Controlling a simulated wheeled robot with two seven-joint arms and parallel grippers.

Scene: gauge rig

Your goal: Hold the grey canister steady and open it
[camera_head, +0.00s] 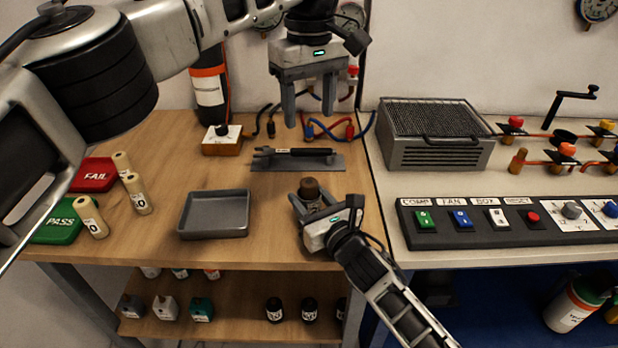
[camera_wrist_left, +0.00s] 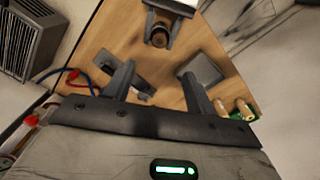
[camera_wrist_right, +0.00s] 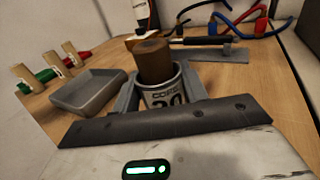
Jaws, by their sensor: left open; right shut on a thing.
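The grey canister (camera_wrist_right: 165,92), with dark lettering and a brown cap (camera_wrist_right: 153,60), stands upright near the front right of the wooden bench. My right gripper (camera_head: 314,205) is shut on the canister's body, one finger on each side; the cap sticks up above the fingers. In the head view the brown cap (camera_head: 311,188) shows and the body is mostly hidden by the gripper. My left gripper (camera_head: 310,108) is open and empty, pointing down, high above the back of the bench. The left wrist view shows the canister (camera_wrist_left: 158,38) beyond its open fingers (camera_wrist_left: 156,78).
A grey tray (camera_head: 214,232) lies left of the canister. A dark pen-like tool (camera_head: 303,153) lies on a grey mat behind it. Red FAIL (camera_head: 93,175) and green PASS (camera_head: 57,222) pads and several pale cylinders are at left. A button panel (camera_head: 460,240) stands right.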

